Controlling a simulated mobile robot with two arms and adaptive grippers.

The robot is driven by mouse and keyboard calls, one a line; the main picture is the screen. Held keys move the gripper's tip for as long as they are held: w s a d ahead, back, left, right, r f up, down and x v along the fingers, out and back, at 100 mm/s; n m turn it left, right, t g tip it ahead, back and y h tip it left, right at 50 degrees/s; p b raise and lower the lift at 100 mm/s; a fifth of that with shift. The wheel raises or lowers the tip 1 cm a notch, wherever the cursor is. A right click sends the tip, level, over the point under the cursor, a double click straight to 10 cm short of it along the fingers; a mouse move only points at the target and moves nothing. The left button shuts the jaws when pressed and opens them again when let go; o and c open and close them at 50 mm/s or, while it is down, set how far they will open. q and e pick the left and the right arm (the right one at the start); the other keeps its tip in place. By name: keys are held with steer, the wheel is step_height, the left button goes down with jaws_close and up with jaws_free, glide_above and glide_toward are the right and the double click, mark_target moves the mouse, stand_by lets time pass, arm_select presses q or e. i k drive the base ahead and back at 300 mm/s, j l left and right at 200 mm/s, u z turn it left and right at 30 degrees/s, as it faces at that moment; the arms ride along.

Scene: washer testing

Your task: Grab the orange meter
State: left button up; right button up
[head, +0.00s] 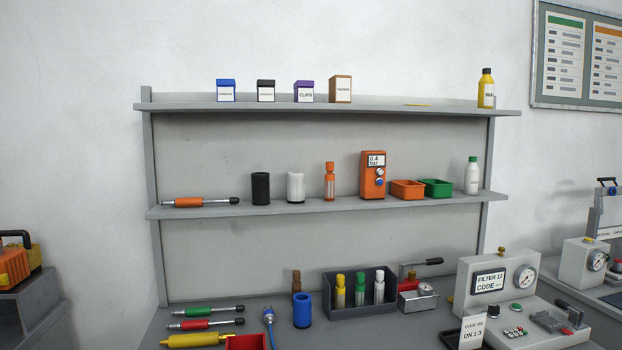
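The orange meter (373,175) is an upright orange box with a small display reading "0.4 bar", a blue knob and a few small buttons. It stands on the middle shelf (330,206), right of centre. A small orange bottle-like item (329,181) stands apart to its left. An orange open bin (407,190) sits close to its right. Neither of my grippers shows in the head view.
A green bin (435,188) and a white bottle (472,175) stand farther right on that shelf. Black (260,188) and white (296,187) cylinders stand left. Below, the bench holds a dark rack (360,308), a blue cup (302,310) and a tester (498,290).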

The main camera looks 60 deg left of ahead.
mark_target(371, 189)
steer(key=u, duration=1.65)
steer(key=l+z, duration=0.1)
steer(key=l, duration=0.25)
steer(key=i, duration=0.05)
